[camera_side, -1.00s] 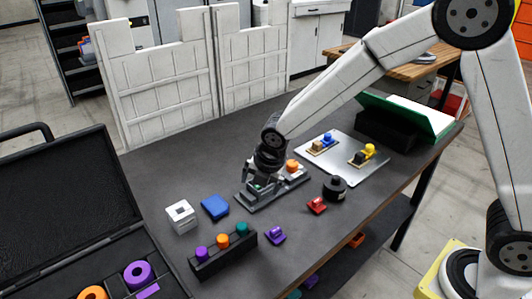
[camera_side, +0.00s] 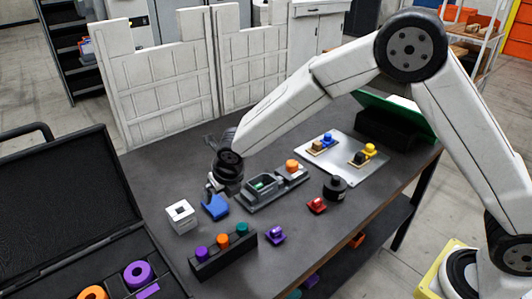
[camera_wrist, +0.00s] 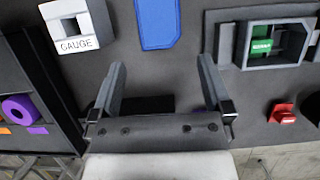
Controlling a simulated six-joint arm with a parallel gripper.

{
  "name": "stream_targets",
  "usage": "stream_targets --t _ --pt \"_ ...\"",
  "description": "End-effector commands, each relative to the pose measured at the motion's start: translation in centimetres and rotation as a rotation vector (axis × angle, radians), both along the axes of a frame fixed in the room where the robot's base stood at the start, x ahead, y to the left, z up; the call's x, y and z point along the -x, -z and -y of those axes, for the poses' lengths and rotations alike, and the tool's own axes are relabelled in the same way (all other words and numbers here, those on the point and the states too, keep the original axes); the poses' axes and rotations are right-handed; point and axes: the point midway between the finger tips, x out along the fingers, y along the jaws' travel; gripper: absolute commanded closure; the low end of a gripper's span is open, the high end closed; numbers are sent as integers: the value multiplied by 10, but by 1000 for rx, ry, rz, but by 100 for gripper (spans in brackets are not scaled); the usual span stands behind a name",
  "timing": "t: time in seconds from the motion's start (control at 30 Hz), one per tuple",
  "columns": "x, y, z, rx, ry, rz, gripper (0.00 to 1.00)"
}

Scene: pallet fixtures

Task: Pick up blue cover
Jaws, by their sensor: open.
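The blue cover (camera_side: 215,207) lies flat on the dark table, between the white gauge block and the grey fixture. It also shows at the top middle of the wrist view (camera_wrist: 158,22), its far end cut off by the frame edge. My gripper (camera_side: 214,194) is open and empty, above the table by the blue cover, and partly hides it in the side view. In the wrist view my two fingers (camera_wrist: 162,75) stand wide apart, with the cover beyond their tips and between them in the picture.
The white gauge block (camera_side: 181,217) stands left of the cover. The grey fixture (camera_side: 250,203) with a green part in its pocket is to the right. A black rack (camera_side: 205,269) with purple, orange and teal pegs stands in front. An open black case (camera_side: 60,220) is at left.

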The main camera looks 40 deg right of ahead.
Motion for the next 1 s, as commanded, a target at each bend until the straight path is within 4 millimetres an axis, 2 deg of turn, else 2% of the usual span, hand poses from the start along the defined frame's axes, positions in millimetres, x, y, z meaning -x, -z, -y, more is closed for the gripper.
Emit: stream_targets --t 0.3,0.67,1.0 --pt "-8 19 1 1 1 0 0" --pt "-10 25 1 0 3 -1 0" --pt "-22 52 0 -1 4 -2 0"
